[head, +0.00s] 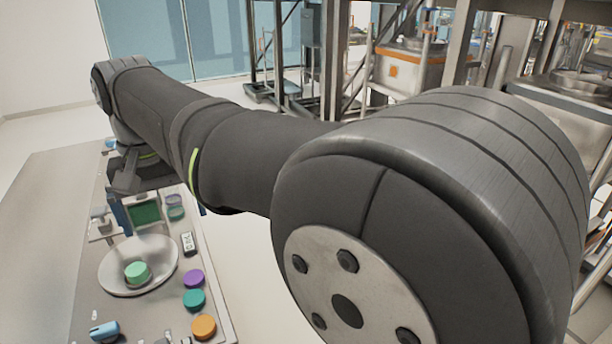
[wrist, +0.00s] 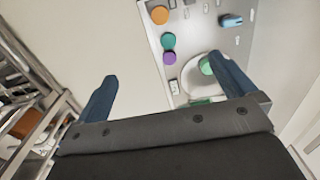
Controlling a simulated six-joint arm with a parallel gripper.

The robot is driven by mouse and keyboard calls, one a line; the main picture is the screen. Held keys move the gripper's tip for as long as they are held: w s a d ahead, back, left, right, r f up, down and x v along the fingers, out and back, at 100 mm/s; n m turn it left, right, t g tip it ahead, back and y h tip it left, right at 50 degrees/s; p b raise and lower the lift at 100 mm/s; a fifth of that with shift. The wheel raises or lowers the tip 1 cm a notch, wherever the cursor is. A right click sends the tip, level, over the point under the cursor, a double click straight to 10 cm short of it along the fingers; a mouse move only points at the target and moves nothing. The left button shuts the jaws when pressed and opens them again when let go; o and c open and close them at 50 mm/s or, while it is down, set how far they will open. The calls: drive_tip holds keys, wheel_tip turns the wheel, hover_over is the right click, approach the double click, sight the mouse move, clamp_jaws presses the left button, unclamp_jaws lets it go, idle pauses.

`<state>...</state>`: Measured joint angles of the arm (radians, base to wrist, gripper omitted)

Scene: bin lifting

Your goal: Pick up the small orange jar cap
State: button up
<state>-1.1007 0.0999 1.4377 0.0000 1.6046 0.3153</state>
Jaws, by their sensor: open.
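The small orange jar cap (head: 204,327) lies near the front right corner of the table in the head view. It also shows at the top of the wrist view (wrist: 160,14), at the table's edge. My gripper (wrist: 162,70) is open and empty, its two blue fingers spread wide apart. The cap lies well beyond the fingertips, apart from them.
A teal cap (head: 194,299) and a purple cap (head: 194,279) lie in a row behind the orange one. A white plate (head: 112,267) holds a green cap (head: 137,272). A light blue item (head: 104,331) lies to the left. The table (head: 40,215) is bare along its left side.

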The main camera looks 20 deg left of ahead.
drive_tip(key=c, duration=0.5)
drive_tip(key=shift+o, duration=0.2)
drive_tip(key=shift+f, duration=0.1)
drive_tip(key=n, duration=0.6)
hover_over(204, 326)
wheel_tip(204, 326, down, 15)
drive_tip(key=f, duration=1)
drive_tip(key=shift+w+a+f, duration=0.1)
drive_tip(key=shift+w+f, duration=0.1)
drive_tip(key=shift+w, duration=0.05)
drive_tip(key=shift+s+f, duration=0.15)
drive_tip(key=shift+f, duration=1.4)
drive_tip(key=shift+s+f, duration=0.1)
drive_tip(key=shift+f, duration=1.45)
